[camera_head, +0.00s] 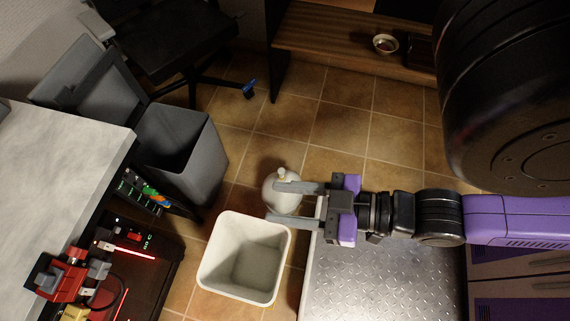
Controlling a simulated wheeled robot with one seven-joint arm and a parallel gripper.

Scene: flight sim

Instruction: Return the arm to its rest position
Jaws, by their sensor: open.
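My arm reaches in from the right of the head view, in purple and black links. My gripper (280,202) is open, with its two grey fingers pointing left. A whitish rounded object with a small knob on top (283,176) shows between and beyond the fingers. I cannot tell whether the fingers touch it or whether it stands lower down.
A white bin (206,256), empty inside, stands just below and left of the gripper. A dark grey bin (213,143) stands beside the white counter (62,150). A black chair (165,35) is at upper left. A wooden shelf (330,40) holds a bowl (385,44). Tiled floor between is clear.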

